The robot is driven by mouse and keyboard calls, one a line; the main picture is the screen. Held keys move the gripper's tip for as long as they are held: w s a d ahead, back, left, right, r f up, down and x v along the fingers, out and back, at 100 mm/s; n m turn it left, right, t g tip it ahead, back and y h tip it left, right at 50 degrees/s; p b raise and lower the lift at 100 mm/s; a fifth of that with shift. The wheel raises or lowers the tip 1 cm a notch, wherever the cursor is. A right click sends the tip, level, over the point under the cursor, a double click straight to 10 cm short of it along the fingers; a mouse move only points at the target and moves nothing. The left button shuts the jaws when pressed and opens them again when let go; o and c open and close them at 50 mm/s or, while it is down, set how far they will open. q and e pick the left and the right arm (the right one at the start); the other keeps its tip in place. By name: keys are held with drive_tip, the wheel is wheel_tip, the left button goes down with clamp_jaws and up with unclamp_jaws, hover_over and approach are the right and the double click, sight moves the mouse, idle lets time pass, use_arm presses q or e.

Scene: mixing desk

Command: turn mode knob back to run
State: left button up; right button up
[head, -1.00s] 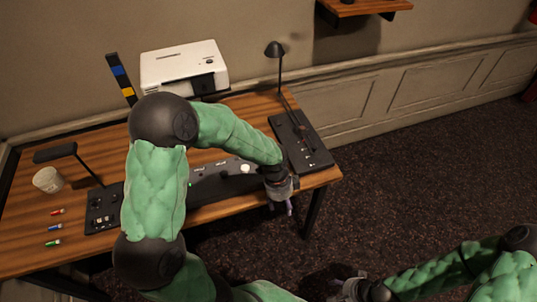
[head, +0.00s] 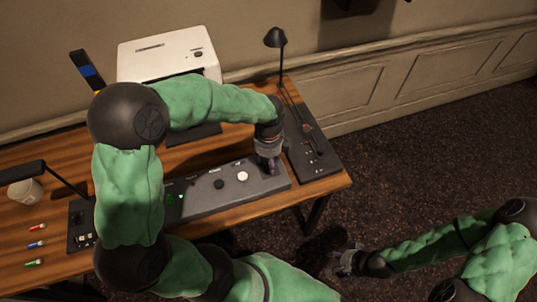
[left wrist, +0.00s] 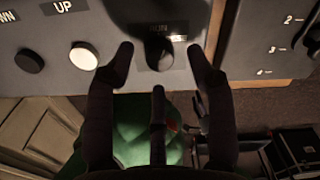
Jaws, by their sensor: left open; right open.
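The dark mode knob (left wrist: 158,52) is at the right part of the grey control panel (left wrist: 100,15), beside a partly hidden label that seems to read RUN. In the left wrist view, my left gripper (left wrist: 159,52) is open, with one finger on each side of the knob and apart from it. The knob's exact pointing direction is hard to tell. In the head view, my left gripper (head: 268,163) is over the right end of the panel and hides the knob. My right gripper (head: 345,264) is open and empty, low in front of the desk.
A white button (left wrist: 83,56) labelled UP and a black button (left wrist: 30,60) lie left of the knob.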

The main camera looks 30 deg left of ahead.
use_arm(q)
drive_tip(key=shift+s+m, duration=0.1)
drive_tip(key=shift+m, duration=0.6)
drive_tip(key=m, duration=0.3)
drive_tip(key=shift+f+b, duration=0.75)
drive_tip(key=shift+f, duration=0.55)
drive_tip(key=c, duration=0.9)
